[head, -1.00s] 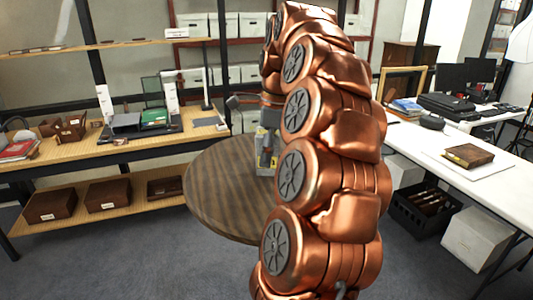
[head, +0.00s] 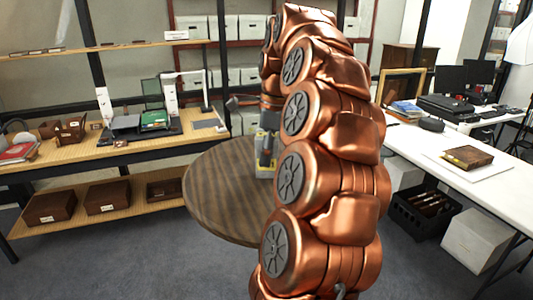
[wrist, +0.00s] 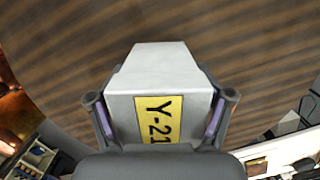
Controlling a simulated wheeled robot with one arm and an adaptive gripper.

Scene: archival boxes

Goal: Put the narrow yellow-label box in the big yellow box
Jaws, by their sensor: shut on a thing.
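The narrow yellow-label box (wrist: 158,95) is pale grey, with a yellow label reading "Y-21". In the wrist view it sits between the two fingers of my gripper (wrist: 160,118), which is shut on its sides. In the head view my gripper (head: 266,150) is over the round wooden table (head: 225,195), with the pale box (head: 264,173) low between the fingers. My arm hides much of the table. I cannot tell whether the box touches the tabletop. I cannot make out a big yellow box in either view.
A shelf unit (head: 90,150) with brown boxes (head: 107,196) stands left. A white desk (head: 450,190) on the right holds a brown box (head: 467,157) with a yellowish edge. A black crate (head: 425,208) and a white box (head: 478,238) stand below. The table's left side is bare.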

